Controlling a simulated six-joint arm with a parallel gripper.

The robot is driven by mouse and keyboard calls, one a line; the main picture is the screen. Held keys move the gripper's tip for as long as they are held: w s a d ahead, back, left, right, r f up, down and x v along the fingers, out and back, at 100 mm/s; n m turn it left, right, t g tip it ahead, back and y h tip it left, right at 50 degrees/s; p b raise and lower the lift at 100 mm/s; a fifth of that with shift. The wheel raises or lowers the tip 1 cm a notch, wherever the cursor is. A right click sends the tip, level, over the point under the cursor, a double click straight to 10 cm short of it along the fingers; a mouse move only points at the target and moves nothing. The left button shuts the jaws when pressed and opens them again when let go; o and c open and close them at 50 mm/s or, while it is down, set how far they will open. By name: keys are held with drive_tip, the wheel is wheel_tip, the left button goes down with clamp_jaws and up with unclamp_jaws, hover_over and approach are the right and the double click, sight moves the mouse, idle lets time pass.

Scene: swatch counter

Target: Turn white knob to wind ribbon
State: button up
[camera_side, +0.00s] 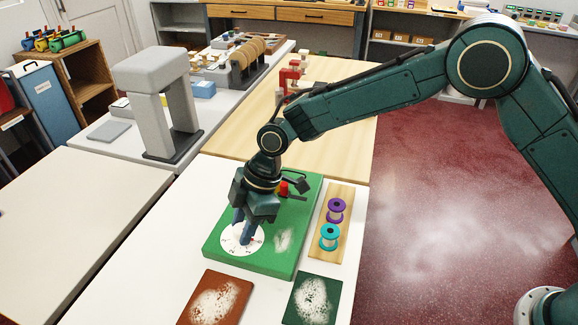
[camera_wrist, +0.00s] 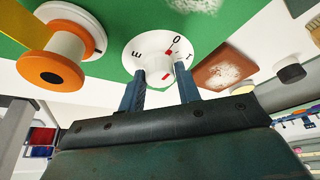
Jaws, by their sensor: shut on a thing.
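A white dial plate (camera_side: 230,246) lies on the green board (camera_side: 295,225); in the wrist view the dial (camera_wrist: 133,53) shows black letters and red marks. The white knob (camera_wrist: 157,65) stands at its middle, between the fingers of my gripper (camera_wrist: 161,80). My gripper (camera_side: 243,238) points down and is shut on the knob; the fingers partly hide it. In the wrist view a spool with an orange flange (camera_wrist: 50,72) and white core stands beside the dial, and a yellow-orange ribbon strip (camera_wrist: 14,26) runs off to the left. The side view hides this spool behind my gripper.
A wooden strip (camera_side: 325,253) right of the board holds a purple spool (camera_side: 336,210) and a teal spool (camera_side: 329,236). Brown (camera_side: 215,300) and dark green (camera_side: 312,300) swatches lie in front. A grey arch-shaped stand (camera_side: 150,90) is behind left. The left table is bare.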

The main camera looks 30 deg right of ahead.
drive_tip(key=m, duration=0.2)
drive_tip(key=m+t, duration=0.1)
drive_tip(key=m, duration=0.1)
drive_tip(key=shift+s+t, duration=0.15)
drive_tip(key=shift+t, duration=0.15)
drive_tip(key=m+t, duration=0.1)
drive_tip(key=m, duration=0.2)
drive_tip(key=m+h, duration=0.1)
drive_tip(key=m, duration=0.2)
drive_tip(key=shift+s+a+t+h, duration=0.1)
drive_tip(key=shift+a+t+h, duration=0.1)
drive_tip(key=shift+t+h, duration=0.15)
drive_tip(key=m+h, duration=0.1)
drive_tip(key=m, duration=0.1)
drive_tip(key=m+t+h, duration=0.1)
drive_tip(key=m, duration=0.2)
drive_tip(key=shift+a, duration=0.1)
drive_tip(key=shift+m+h, duration=0.65)
drive_tip(key=shift+m, duration=1.55)
drive_tip(key=shift+a, duration=0.1)
drive_tip(key=o, duration=1)
